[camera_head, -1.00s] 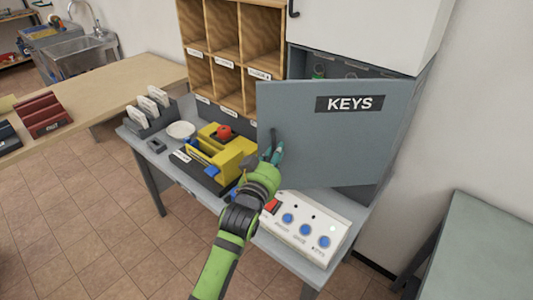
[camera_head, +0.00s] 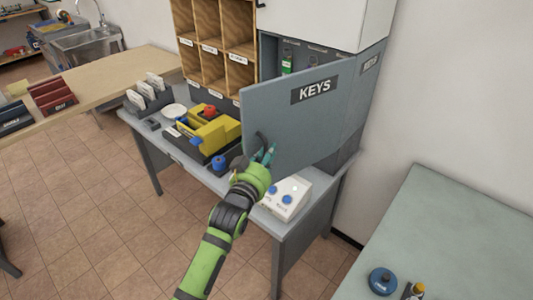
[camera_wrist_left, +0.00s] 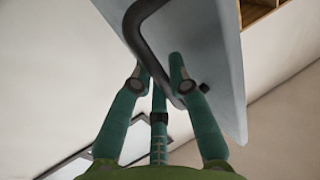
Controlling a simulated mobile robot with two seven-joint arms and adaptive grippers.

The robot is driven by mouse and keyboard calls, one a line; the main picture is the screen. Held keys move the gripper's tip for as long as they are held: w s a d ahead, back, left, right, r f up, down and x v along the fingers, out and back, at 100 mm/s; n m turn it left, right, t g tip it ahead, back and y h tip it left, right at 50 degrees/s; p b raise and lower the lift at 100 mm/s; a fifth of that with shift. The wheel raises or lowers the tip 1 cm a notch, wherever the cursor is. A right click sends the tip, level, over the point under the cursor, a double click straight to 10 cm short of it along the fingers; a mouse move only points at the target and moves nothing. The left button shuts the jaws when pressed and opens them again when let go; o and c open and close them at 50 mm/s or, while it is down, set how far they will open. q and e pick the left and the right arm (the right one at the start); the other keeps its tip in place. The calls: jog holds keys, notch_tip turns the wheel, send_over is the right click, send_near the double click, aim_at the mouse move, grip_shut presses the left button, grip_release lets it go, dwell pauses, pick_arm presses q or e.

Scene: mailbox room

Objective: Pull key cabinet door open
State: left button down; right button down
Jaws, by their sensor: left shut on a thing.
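The grey key cabinet door (camera_head: 300,118), labelled KEYS, stands swung outward from the cabinet (camera_head: 365,95), whose upper inside shows behind it. My left gripper (camera_head: 264,158) is at the door's lower left edge. In the left wrist view, its teal fingers (camera_wrist_left: 160,85) are closed around the dark curved door handle (camera_wrist_left: 145,38) on the grey door panel (camera_wrist_left: 205,45). A green-tagged key (camera_head: 287,62) hangs inside the cabinet. The lower inside is hidden by the door. My right gripper is not in view.
A white panel with blue buttons (camera_head: 288,195) sits on the desk below the door. Yellow holders (camera_head: 212,133) and a blue-topped stamp (camera_head: 219,162) stand left of my gripper. A grey-green table (camera_head: 440,235) is at the right. Open tiled floor (camera_head: 110,225) lies in front.

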pick_arm(q)
jog(key=shift+d+r, duration=0.1)
jog(key=shift+r, duration=0.05)
jog(key=c, duration=1.2)
grip_release()
jog(key=shift+o, duration=0.2)
jog(key=v, duration=1.2)
jog(key=shift+c, duration=0.4)
